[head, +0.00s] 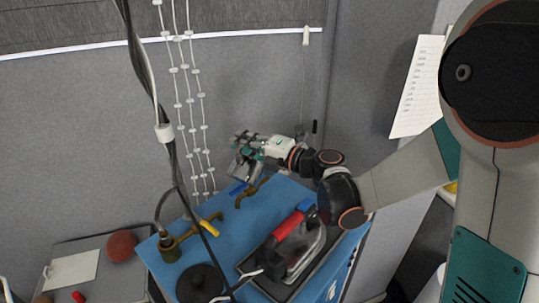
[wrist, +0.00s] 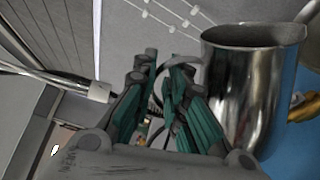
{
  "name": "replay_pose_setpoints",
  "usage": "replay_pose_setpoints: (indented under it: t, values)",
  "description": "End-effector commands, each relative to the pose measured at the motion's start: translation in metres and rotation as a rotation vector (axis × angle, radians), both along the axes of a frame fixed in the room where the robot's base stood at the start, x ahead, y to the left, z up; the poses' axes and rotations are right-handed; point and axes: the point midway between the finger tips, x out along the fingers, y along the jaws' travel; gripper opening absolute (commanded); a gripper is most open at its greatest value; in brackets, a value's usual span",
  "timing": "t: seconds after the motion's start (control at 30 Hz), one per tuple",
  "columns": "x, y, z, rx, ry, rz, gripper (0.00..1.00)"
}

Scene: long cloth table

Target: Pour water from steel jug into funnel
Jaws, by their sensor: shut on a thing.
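The steel jug (head: 243,166) is at the far edge of the blue-topped bench (head: 226,222) in the head view, small and partly covered by my gripper (head: 257,150). In the wrist view the shiny jug (wrist: 243,85) is large, just right of the fingers, with its rim at the top and its body partly hidden by a finger. My gripper (wrist: 162,78) is shut on the jug's curved handle (wrist: 160,80). I cannot tell whether the jug touches the bench. The water inside is not visible. I cannot make out a funnel in either view.
A red-handled tool (head: 290,226) lies on a dark tray at the bench's front right. A round black object (head: 202,284) and a brass fixture (head: 170,248) are at the left. Dark cables hang in front of the bench. Some blue surface in the middle is clear.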

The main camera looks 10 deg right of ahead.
Motion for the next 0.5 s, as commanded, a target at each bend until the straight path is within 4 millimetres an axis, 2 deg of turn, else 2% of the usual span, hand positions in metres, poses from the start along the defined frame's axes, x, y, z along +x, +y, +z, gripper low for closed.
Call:
replay_pose_setpoints:
  t: [0.5]
  values:
    - [0.0062, -0.0049, 0.0000, 0.056, 0.070, 0.000, 0.00]
